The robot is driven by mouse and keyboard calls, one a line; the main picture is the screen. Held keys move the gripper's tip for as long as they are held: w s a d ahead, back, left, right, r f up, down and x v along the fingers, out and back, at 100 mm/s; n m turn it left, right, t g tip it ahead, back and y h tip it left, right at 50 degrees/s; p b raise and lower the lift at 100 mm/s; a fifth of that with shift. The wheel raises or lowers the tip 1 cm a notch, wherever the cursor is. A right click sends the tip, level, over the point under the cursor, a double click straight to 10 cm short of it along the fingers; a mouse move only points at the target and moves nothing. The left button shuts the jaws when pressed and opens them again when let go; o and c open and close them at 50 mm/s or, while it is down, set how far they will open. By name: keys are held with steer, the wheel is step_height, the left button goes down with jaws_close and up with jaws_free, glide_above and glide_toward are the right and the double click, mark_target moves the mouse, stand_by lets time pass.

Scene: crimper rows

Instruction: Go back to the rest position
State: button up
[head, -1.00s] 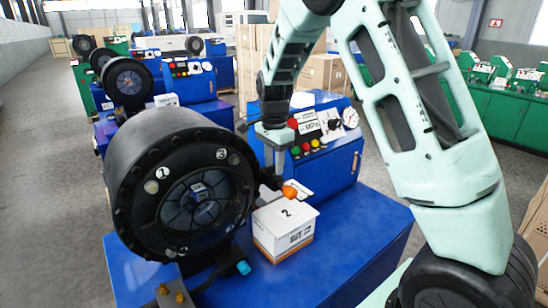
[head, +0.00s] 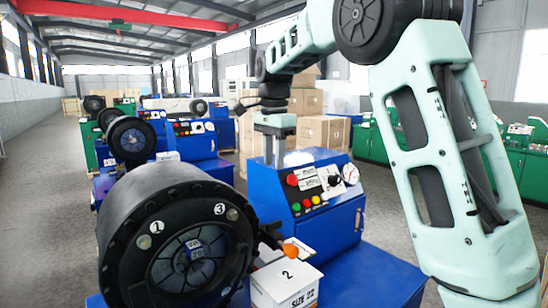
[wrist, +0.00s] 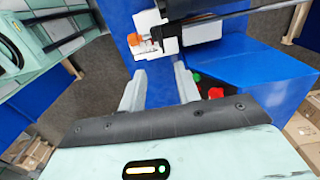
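The big black crimper head (head: 165,240) is at the lower left in the head view, marked 1 and 3. An orange-tipped part (head: 290,250) lies just above the carton. The carton's lower part is cut off by the picture edge.
The control box has coloured buttons (head: 305,206) and a dial gauge (head: 350,174). More crimpers (head: 131,140) stand in a row behind. Brown cartons (head: 323,132) are stacked beyond my gripper. Green machines (head: 490,160) stand at the right. The aisle floor (head: 45,200) at the left is clear.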

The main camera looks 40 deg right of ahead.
steer(key=shift+r, duration=0.3)
steer(key=shift+a, duration=0.1)
steer(key=s+a+f+n+b, duration=0.1)
steer(key=s+a+f+n, duration=0.3)
steer(key=a, duration=0.3)
steer(key=s+a+f+n+y+b, duration=0.1)
steer(key=s+a+f+n, duration=0.3)
steer(key=a, duration=0.2)
steer(key=s+a+f+n+b, duration=0.1)
steer(key=s+a+f+n, duration=0.35)
steer(key=a, duration=0.25)
steer(key=s+a+f+n+b, duration=0.1)
steer(key=s+a+f+n, duration=0.1)
steer(key=s+f+n, duration=0.3)
steer(key=s+a+f+n+b, duration=0.2)
steer(key=s+f+n, duration=0.4)
steer(key=s, duration=0.7)
steer(key=shift+s+a+f+n, duration=0.25)
steer(key=shift+s+a+n, duration=0.1)
steer(key=shift+a+n, duration=0.55)
steer(key=shift+d, duration=0.1)
